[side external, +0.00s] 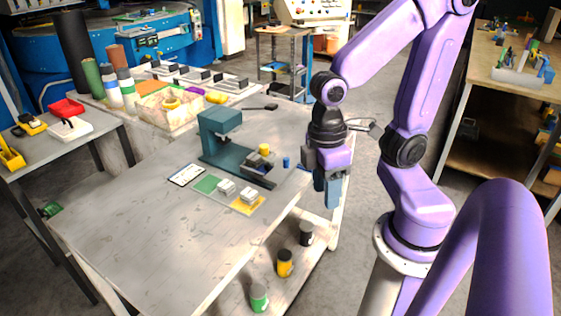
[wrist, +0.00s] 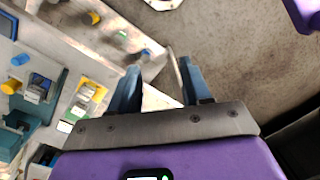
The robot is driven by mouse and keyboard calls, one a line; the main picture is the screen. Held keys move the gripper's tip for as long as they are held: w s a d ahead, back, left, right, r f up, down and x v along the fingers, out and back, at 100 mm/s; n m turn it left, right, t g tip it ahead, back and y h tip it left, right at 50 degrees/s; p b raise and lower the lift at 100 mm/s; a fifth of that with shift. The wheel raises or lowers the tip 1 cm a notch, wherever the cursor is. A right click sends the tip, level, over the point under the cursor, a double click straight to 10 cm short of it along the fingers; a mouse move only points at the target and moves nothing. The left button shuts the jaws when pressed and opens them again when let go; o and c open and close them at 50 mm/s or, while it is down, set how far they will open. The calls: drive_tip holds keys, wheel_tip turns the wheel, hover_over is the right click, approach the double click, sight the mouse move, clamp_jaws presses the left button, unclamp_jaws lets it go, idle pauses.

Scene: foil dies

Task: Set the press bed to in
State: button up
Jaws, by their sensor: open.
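The teal press (side external: 222,137) stands on the grey table, with its low bed (side external: 258,178) reaching toward the right and a grey block on it. A yellow cylinder (side external: 264,149) stands beside the bed, and a small blue cylinder (side external: 286,162) stands near the bed's end. In the wrist view the press bed (wrist: 25,110) is at the left edge, with the yellow cylinder (wrist: 11,87) and the blue cylinder (wrist: 20,60). My gripper (side external: 328,196) is open and empty, right of the press near the table's edge; its fingers (wrist: 157,84) are apart from everything.
A mat with green (side external: 207,184) and yellow (side external: 243,208) patches holds pale dies in front of the press. A white card (side external: 187,174) lies left of it. Jars, including a yellow one (side external: 285,263), stand on the lower shelf. The table's front left is clear.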

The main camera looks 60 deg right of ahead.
drive_tip(key=w+d+f+m+g+y, duration=0.15)
drive_tip(key=w+d+m+y, duration=0.25)
drive_tip(key=w+d+m, duration=0.45)
drive_tip(key=w+d+f+m+g+y, duration=0.1)
drive_tip(key=w+d+f+m+y, duration=0.4)
drive_tip(key=m, duration=0.7)
drive_tip(key=m+t+y, duration=0.2)
drive_tip(key=m+t, duration=0.9)
drive_tip(key=m, duration=0.4)
approach(286, 158)
drive_tip(key=shift+n, duration=0.25)
drive_tip(key=x, duration=1)
drive_tip(key=shift+s+f, duration=0.15)
drive_tip(key=shift+f, duration=0.1)
drive_tip(key=shift+c, duration=0.3)
clamp_jaws()
